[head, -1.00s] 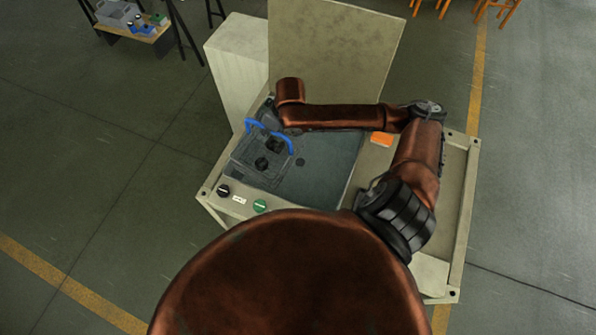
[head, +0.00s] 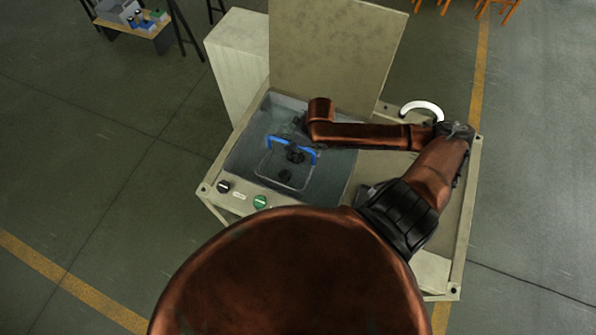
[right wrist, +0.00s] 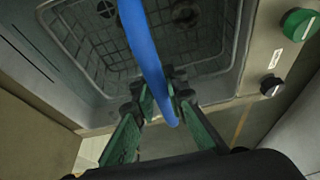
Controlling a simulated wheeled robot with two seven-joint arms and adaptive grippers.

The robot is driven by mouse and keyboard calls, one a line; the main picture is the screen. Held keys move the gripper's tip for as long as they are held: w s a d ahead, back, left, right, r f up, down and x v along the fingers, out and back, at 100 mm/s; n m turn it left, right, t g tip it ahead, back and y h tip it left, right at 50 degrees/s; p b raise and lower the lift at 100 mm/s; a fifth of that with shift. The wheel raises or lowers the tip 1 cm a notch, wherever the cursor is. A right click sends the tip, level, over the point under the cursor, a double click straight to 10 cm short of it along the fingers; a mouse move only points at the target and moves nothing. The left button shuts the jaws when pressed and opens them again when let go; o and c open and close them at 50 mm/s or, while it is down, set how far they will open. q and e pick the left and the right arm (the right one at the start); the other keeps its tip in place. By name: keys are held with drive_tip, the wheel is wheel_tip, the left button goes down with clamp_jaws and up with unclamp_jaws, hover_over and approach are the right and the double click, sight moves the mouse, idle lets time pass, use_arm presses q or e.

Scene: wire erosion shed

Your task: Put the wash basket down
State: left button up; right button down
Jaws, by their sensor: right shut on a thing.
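The wash basket (head: 266,168) is a wire mesh basket with a blue handle (head: 277,141) and dark round parts inside. It hangs over or in the open grey tank (head: 243,148) of the machine; its height above the tank floor is hard to tell. My right gripper (head: 303,137) is above the basket, mostly hidden by my wrist in the head view. In the right wrist view my right gripper (right wrist: 163,96) is shut on the blue handle (right wrist: 143,45), with the mesh (right wrist: 105,50) beyond it. My left gripper is not in view.
A raised lid (head: 335,50) stands behind the tank. A black knob (head: 223,187) and a green knob (head: 260,202) are on the front edge. A white curved handle (head: 422,106) is on the right. A low table (head: 150,37) with items stands far left.

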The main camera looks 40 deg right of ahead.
drive_tip(key=b, duration=0.3)
hover_over(292, 165)
wheel_tip(292, 165, down, 5)
wheel_tip(292, 165, down, 10)
drive_tip(key=shift+w+r, duration=0.1)
idle(0.3)
drive_tip(key=c, duration=2.5)
unclamp_jaws()
drive_tip(key=shift+d, duration=0.1)
drive_tip(key=o, duration=0.6)
drive_tip(key=shift+c, duration=0.2)
drive_tip(key=v, duration=1.2)
